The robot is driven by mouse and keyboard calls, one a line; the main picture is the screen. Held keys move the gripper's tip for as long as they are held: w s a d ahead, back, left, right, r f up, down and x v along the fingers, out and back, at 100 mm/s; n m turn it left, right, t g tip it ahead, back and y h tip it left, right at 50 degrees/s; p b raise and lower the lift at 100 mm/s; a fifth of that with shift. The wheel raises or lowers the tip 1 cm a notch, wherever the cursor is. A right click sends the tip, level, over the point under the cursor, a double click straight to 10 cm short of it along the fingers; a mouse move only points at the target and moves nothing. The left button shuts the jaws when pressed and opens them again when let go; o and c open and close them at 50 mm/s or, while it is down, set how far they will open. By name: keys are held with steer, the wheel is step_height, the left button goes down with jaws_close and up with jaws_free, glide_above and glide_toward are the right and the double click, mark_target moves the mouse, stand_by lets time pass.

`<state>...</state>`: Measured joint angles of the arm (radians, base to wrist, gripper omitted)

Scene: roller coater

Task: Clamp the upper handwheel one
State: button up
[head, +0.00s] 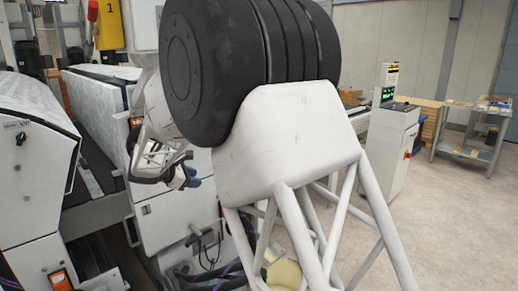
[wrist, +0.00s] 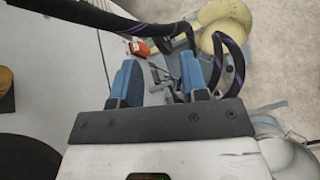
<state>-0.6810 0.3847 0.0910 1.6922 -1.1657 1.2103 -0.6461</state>
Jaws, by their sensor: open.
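My gripper shows in the head view (head: 184,180) as small blue fingers beside the white coater body, left of my large arm joint. In the wrist view my gripper (wrist: 158,82) has its two blue fingers well apart. Small grey and dark metal parts (wrist: 156,74) lie between and beyond the fingers; I cannot tell whether a handwheel is among them. No handwheel shows clearly in the head view, where my arm covers much of the machine. I see nothing held between the fingers.
The white coater (head: 170,225) stands close beside my gripper. Black hoses with purple stripes (wrist: 232,60) loop near the fingers, and an orange part (wrist: 139,47) sits beyond. A control cabinet (head: 388,145) and a grey shelf (head: 468,150) stand at right, with clear floor (head: 450,225) in front.

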steer(key=s+d+r+m+g+y, duration=0.1)
steer(key=s+d+r+m+g, duration=0.15)
steer(key=s+d, duration=0.55)
steer(key=s+d+r+m+g+y, duration=0.1)
steer(key=s+d+r+m, duration=0.25)
steer(key=d, duration=0.85)
steer(key=s+d+r+m+g+y, duration=0.15)
steer(key=s+d+m, duration=0.35)
steer(key=d, duration=0.5)
steer(key=s+d+f+m+y, duration=0.1)
steer(key=s+d+m, duration=0.2)
steer(key=s, duration=0.7)
steer(key=s+d+f+m+y, duration=0.2)
steer(key=s+d+m, duration=0.2)
steer(key=s, duration=0.7)
steer(key=s+d+f+m+y, duration=0.2)
steer(key=s+d+m, duration=0.2)
steer(key=s+d, duration=0.3)
steer(key=shift+s+g, duration=0.4)
steer(key=shift+s, duration=1.7)
steer(key=shift+w, duration=0.15)
